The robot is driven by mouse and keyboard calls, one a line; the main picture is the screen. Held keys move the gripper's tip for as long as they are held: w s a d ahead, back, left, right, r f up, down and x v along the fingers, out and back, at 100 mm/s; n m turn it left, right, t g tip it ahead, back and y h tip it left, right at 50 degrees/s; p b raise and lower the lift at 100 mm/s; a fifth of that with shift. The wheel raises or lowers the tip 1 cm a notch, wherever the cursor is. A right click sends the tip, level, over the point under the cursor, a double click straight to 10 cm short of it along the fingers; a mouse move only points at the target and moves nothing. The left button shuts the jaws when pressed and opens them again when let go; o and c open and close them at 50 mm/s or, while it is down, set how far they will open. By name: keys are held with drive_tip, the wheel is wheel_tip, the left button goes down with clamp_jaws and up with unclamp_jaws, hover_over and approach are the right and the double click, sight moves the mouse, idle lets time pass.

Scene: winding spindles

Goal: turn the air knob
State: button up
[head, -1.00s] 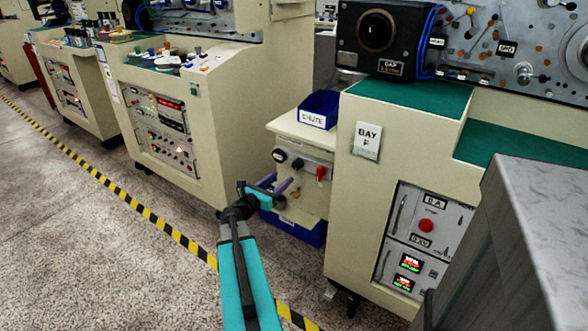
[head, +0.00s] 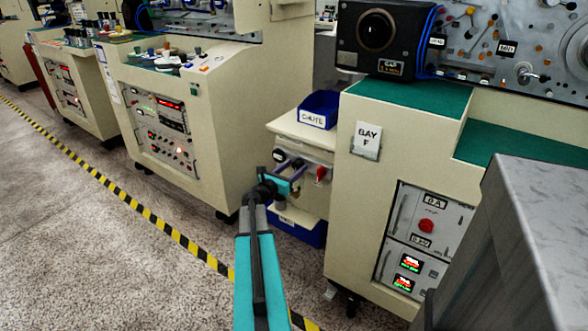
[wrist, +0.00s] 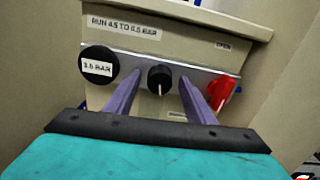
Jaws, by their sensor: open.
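The air knob (wrist: 160,80), round and black with a white pointer line pointing down, sits on a grey strip on the beige cabinet front. My gripper (wrist: 160,79) is open, with its purple fingertips to the left and right of the knob in the wrist view. I cannot tell whether they touch it. In the head view my gripper (head: 290,163) is in front of the cabinet panel and largely covers the knob. A black round gauge (wrist: 98,65) labelled in BAR is to the left. A red handle (wrist: 220,93) is to the right, close to the right finger.
A label (wrist: 124,28) reads "RUN 4.5 TO 6.5 BAR". A blue chute bin (head: 319,108) stands on the cabinet and another blue bin (head: 300,230) is below. The Bay F machine (head: 345,230) stands close on the right. Open floor (head: 80,240) lies to the left.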

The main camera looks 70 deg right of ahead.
drive_tip(key=c, duration=1.1)
drive_tip(key=shift+o, duration=0.2)
drive_tip(key=shift+f+m+b, duration=0.15)
drive_tip(key=shift+m+b, duration=0.25)
drive_tip(key=shift+b, duration=0.2)
drive_tip(key=m+b, duration=0.2)
drive_tip(key=b, duration=0.1)
drive_tip(key=shift+f+m+b, duration=0.15)
drive_tip(key=shift+m+b, duration=0.2)
drive_tip(key=shift+m, duration=0.05)
drive_tip(key=m+b, duration=0.3)
drive_tip(key=b, duration=0.1)
drive_tip(key=shift+m, duration=0.3)
drive_tip(key=shift+r, duration=0.2)
drive_tip(key=o, duration=1.1)
drive_tip(key=shift+c, duration=0.2)
